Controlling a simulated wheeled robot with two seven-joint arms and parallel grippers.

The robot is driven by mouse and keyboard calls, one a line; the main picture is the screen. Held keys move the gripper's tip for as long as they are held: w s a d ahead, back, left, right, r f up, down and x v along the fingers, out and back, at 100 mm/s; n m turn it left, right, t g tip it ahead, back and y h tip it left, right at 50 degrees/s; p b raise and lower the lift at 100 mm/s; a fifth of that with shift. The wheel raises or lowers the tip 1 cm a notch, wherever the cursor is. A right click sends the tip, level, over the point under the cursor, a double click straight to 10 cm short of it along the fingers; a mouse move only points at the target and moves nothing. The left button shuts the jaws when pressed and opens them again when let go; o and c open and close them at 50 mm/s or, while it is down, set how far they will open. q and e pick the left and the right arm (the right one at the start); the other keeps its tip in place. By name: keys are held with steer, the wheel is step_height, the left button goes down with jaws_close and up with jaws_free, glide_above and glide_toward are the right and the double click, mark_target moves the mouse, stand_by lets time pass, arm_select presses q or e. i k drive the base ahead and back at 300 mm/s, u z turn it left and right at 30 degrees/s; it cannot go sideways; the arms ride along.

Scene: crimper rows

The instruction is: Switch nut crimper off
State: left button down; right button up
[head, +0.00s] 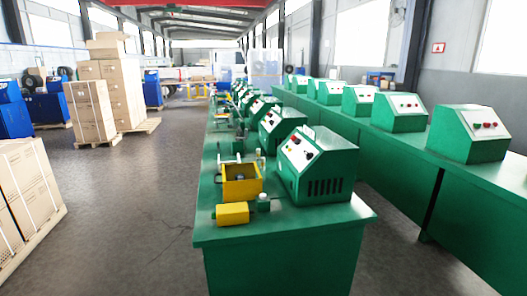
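Several green crimper control boxes stand in two rows on long green benches. The nearest box on the middle bench (218,234) is a green crimper box (325,175) with a sloped white panel (299,152) bearing small dark, red and yellow controls. Their switch positions are too small to tell. In front of it stand a yellow crimping unit (242,187) and a yellow motor-like block (232,214). The nearest box in the right row (470,138) has a white panel with red controls. Neither of my grippers is in view.
Stacked cartons on pallets stand at the left (92,112) and the near left (30,185). Blue machines (47,108) are behind them. The grey floor (130,215) left of the middle bench is clear. A narrow gap separates the two benches.

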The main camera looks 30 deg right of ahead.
mark_target(310, 156)
steer(key=u, duration=0.15)
steer(key=i, duration=1.2)
steer(key=z, duration=0.7)
